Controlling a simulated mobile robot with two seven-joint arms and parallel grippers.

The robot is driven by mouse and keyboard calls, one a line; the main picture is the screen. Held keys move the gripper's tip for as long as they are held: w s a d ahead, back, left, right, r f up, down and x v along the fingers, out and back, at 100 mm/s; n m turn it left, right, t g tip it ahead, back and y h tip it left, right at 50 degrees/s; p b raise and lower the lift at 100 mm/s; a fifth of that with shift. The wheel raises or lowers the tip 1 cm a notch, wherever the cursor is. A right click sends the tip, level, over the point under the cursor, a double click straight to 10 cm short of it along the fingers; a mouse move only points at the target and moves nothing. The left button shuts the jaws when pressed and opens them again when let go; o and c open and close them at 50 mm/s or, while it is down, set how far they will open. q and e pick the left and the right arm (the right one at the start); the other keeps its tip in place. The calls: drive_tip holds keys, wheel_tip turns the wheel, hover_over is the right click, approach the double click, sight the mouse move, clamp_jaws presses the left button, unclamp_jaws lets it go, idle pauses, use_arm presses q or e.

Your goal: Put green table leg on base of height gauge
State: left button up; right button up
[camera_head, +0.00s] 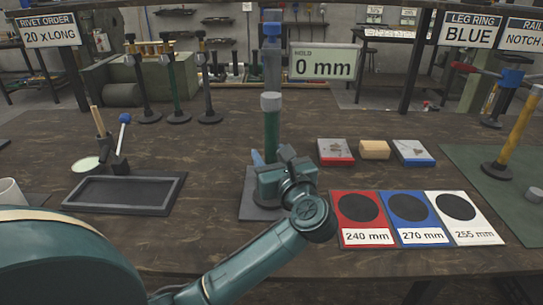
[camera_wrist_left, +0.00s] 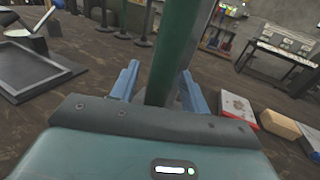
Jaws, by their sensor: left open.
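The green table leg (camera_head: 271,135) stands upright at the height gauge, with a grey cap on top. It also shows as a dark green post in the left wrist view (camera_wrist_left: 178,45). My left gripper (camera_head: 268,165) is open, with its blue fingers on either side of the leg. The gauge base (camera_head: 255,209) is a dark plate partly covered by my gripper, so the leg's lower end is hidden. The gauge display (camera_head: 325,66) reads 0 mm, and its blue-topped part (camera_head: 271,30) is above the leg. My right gripper is not in view.
Red 240 mm, blue 270 mm and white 255 mm cards (camera_head: 408,235) lie at the right front. A dark tray (camera_head: 125,193) is at left. A yellow leg (camera_head: 519,130) stands at the right; several legs (camera_head: 178,85) stand at the back left.

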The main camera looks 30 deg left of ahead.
use_arm(q)
drive_tip(key=v, duration=1.2)
drive_tip(key=shift+b, duration=0.35)
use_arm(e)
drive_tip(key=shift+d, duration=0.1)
